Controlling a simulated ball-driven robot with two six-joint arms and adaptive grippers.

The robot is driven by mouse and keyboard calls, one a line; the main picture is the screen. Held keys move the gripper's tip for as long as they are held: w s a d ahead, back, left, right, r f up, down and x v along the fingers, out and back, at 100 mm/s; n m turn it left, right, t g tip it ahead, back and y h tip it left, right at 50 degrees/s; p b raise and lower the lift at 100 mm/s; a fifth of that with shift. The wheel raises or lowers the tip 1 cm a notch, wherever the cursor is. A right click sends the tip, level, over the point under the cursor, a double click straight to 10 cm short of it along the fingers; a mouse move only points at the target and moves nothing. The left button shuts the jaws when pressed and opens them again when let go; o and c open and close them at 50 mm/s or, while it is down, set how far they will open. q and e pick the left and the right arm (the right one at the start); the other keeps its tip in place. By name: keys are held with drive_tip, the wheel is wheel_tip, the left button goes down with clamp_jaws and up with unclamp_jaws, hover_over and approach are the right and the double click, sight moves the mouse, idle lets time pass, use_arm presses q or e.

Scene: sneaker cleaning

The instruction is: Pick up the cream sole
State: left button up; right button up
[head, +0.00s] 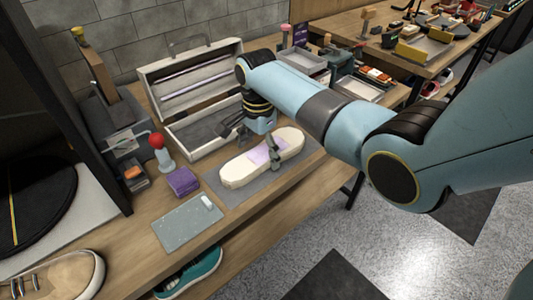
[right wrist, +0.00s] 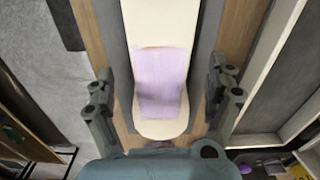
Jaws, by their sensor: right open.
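The cream sole (head: 237,171) lies on a grey mat (head: 222,191) on the wooden bench, with a pale purple patch (head: 262,154) across its middle. My right gripper (head: 258,147) is over the sole, pointing down. In the right wrist view the sole (right wrist: 160,22) runs up the middle of the picture, with the purple patch (right wrist: 161,82) close by. The open fingers of my right gripper (right wrist: 164,95) stand on either side of it, apart from its edges in the picture. I cannot tell how far above the mat the fingertips are. My left gripper is not seen.
An open metal toolbox (head: 200,137) stands close behind the mat. A purple block (head: 183,182), a red-topped bottle (head: 160,150) and a grey-blue mat (head: 187,223) with a small white item lie to the left. A sneaker (head: 52,277) is at the lower left.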

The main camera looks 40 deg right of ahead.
wheel_tip(320, 180, down, 2)
drive_tip(key=shift+c, duration=0.3)
drive_tip(key=c, duration=1.3)
